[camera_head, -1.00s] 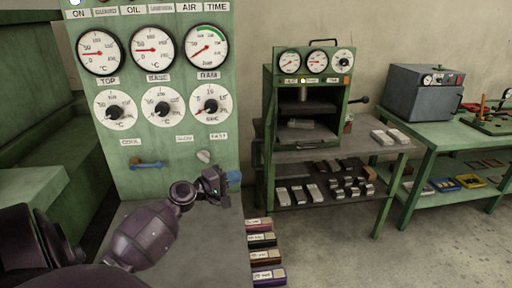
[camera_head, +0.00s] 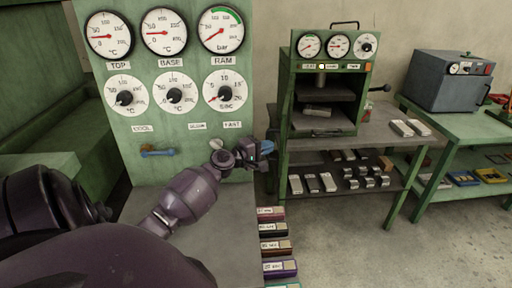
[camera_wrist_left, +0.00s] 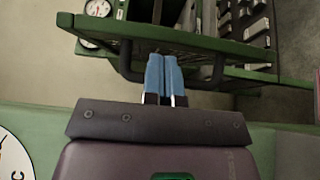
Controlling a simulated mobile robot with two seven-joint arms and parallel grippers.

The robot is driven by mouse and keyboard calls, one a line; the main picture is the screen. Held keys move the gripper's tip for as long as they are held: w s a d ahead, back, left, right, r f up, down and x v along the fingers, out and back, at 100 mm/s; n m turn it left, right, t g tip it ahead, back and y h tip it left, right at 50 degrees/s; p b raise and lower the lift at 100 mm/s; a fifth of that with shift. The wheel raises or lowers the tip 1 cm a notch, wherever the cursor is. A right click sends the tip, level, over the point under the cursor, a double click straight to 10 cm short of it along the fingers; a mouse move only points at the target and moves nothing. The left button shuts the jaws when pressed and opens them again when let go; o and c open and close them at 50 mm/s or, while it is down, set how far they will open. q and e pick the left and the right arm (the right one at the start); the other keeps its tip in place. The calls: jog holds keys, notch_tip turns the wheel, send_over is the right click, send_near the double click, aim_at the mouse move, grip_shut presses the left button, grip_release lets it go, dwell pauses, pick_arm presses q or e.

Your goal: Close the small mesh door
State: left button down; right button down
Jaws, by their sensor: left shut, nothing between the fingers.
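The small press cabinet (camera_head: 322,66) stands on the table at the centre right, its front open and its inside visible. Its small mesh door (camera_head: 283,118) seems to stand open at the left side, nearly edge-on, so its mesh is hard to make out. In the left wrist view the door's green edge (camera_wrist_left: 205,40) crosses the top, with a dark bar handle (camera_wrist_left: 126,62) on it. My left gripper (camera_head: 267,147) is shut and empty beside the door's lower left. Its blue fingertips (camera_wrist_left: 165,57) are close to the door edge by the handle; contact cannot be told.
A tall green gauge panel (camera_head: 190,150) stands left, close to my left arm. Metal blocks lie on the lower shelf (camera_head: 340,203). Labelled boxes (camera_head: 278,247) are stacked below my gripper. A grey oven (camera_head: 450,80) stands right. Floor in front of the table is clear.

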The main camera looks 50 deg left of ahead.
pick_arm(q)
jog(key=shift+w+d, duration=0.1)
jog(key=shift+w, duration=0.9)
